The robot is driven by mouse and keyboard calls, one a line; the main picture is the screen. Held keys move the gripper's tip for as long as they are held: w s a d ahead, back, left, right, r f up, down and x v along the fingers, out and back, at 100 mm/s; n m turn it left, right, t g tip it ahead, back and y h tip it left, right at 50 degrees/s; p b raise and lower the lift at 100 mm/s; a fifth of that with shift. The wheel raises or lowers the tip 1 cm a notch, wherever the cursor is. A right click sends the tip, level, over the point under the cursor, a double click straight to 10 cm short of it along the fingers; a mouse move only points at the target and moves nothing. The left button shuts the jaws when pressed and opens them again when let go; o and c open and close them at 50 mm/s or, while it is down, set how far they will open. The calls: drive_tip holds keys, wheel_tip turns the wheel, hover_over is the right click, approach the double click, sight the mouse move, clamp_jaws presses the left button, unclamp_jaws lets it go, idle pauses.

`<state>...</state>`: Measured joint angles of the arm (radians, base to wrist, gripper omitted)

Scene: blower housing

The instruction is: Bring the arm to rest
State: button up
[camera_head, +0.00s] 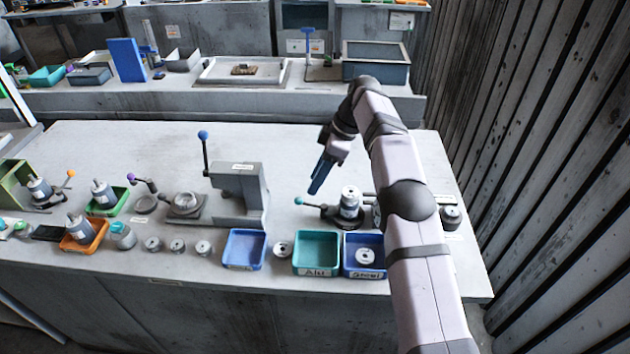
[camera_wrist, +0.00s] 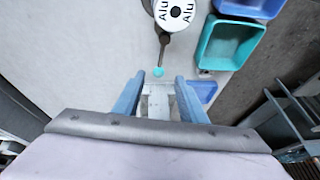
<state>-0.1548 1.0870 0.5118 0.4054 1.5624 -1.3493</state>
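My gripper (camera_head: 316,186) hangs above the table, behind and left of a fixture with a teal-knobbed lever (camera_head: 312,203). In the wrist view its two blue fingers (camera_wrist: 158,84) stand apart with nothing between them, so it is open and empty. A silver cylindrical part (camera_head: 350,202) stands upright in the fixture. In the wrist view its round top (camera_wrist: 175,12) reads "Alu", and the teal knob (camera_wrist: 158,72) shows beyond the fingers. My gripper touches nothing that I can see.
A teal bin labelled "Alu" (camera_head: 317,233) and a blue bin (camera_head: 352,271) holding a part stand at the front edge. An empty blue bin (camera_head: 245,233) and a grey press (camera_head: 240,190) are to the left. The table behind my gripper is clear. A slatted wall (camera_head: 560,170) is at right.

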idle(0.4)
drive_tip(key=s+d+r+m+h, duration=0.2)
drive_tip(key=s+d+m, duration=0.2)
drive_tip(key=d+m, duration=0.15)
drive_tip(key=s+d+f+m+h, duration=0.1)
drive_tip(key=s+d+m, duration=0.3)
drive_tip(key=s, duration=0.6)
drive_tip(key=s+d+f+m, duration=0.3)
drive_tip(key=s+d+f, duration=0.1)
drive_tip(key=s, duration=0.5)
drive_tip(key=s+d+f+m+h, duration=0.1)
drive_tip(key=s+d+f+m, duration=0.2)
drive_tip(key=s, duration=0.7)
drive_tip(key=shift+s+d+m+t+h, duration=0.3)
drive_tip(key=shift+d+m+t, duration=0.1)
drive_tip(key=shift+d+m, duration=0.6)
drive_tip(key=shift+d, duration=0.1)
